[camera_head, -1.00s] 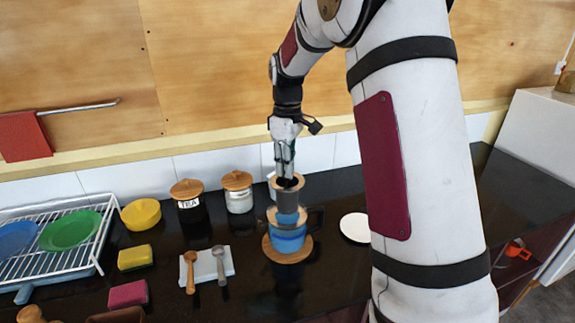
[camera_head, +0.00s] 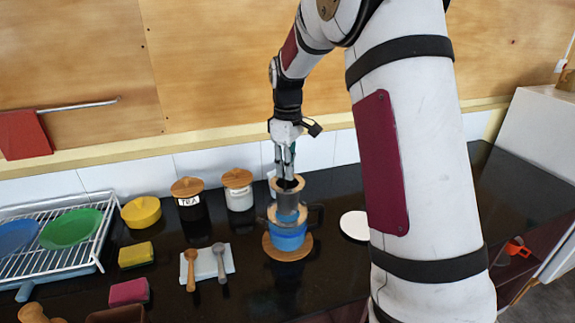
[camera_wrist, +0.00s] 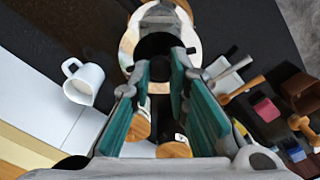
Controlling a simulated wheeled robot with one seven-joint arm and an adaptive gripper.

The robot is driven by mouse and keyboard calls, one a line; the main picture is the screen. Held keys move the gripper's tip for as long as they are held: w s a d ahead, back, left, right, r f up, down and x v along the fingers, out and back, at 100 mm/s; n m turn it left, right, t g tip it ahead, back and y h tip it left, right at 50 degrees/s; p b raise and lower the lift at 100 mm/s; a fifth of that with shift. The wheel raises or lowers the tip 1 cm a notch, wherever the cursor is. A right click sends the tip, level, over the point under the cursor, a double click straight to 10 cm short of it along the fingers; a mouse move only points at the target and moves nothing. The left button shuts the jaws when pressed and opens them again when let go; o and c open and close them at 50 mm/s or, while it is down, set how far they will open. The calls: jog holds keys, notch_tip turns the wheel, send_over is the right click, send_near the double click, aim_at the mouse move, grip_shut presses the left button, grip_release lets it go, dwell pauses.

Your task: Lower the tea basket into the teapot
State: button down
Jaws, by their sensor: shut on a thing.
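The teapot (camera_head: 288,241) is a clear pot with blue liquid in it. It stands on a round wooden board (camera_head: 275,252). The tea basket (camera_head: 287,201) is a dark grey cylinder with a wooden rim, and its lower part overlaps the teapot's mouth in the head view. I cannot tell how deep it sits inside. My gripper (camera_head: 286,176) points down above the teapot and is shut on the basket's dark top part. In the wrist view my gripper's teal finger pads (camera_wrist: 172,90) flank the dark knob, and the pot and basket are largely hidden behind it.
A tea jar (camera_head: 189,204) and a second lidded jar (camera_head: 239,194) stand behind left. A white saucer (camera_head: 354,225) is to the right, and a white mug (camera_wrist: 83,83) shows in the wrist view.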

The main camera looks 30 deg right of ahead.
aim_at(287, 198)
jog(key=shift+f, duration=2.25)
jog(key=shift+f+b, duration=0.3)
jog(key=shift+f, duration=1.3)
jog(key=shift+f, duration=1.1)
jog(key=shift+f, duration=0.25)
